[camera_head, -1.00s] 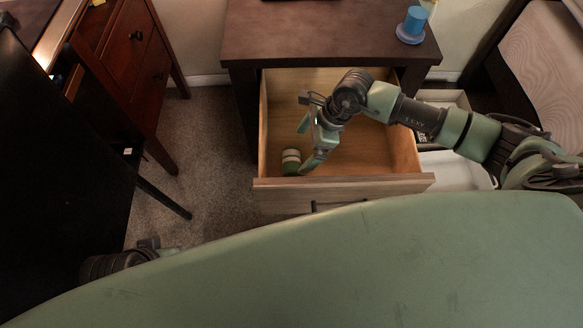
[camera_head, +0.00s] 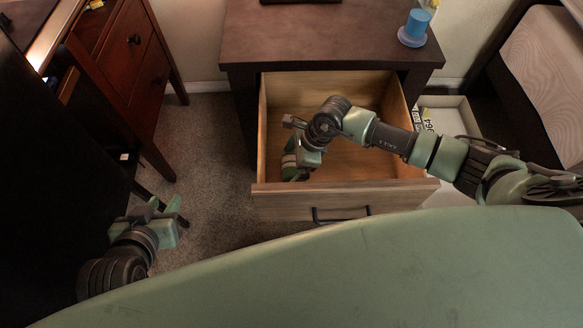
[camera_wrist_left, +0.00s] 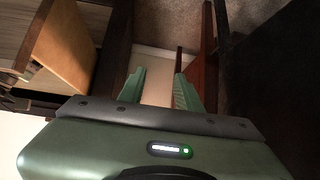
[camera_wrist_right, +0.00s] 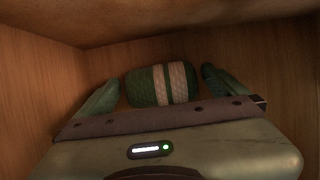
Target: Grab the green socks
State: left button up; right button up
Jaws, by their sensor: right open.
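The green socks (camera_wrist_right: 145,87) are a rolled bundle, dark green with pale bands, inside the open wooden drawer (camera_head: 375,95). In the right wrist view they lie between the two fingers of my right gripper (camera_wrist_right: 160,88), which is open around them, with gaps at both sides. In the head view my right gripper (camera_head: 297,165) reaches down into the drawer's front left corner and mostly hides the socks. My left gripper (camera_head: 170,215) is open and empty over the carpet, left of the drawer; its spread fingers show in the left wrist view (camera_wrist_left: 160,88).
The drawer sticks out from a dark nightstand (camera_head: 320,35) with a blue cup-like object (camera_head: 414,28) on top. A reddish wooden cabinet (camera_head: 140,70) and a black surface (camera_head: 50,170) stand at left. A pale open box (camera_head: 450,115) is at right.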

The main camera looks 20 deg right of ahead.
jog(key=c, duration=1.3)
jog(key=shift+c, duration=0.4)
jog(key=shift+r, duration=0.15)
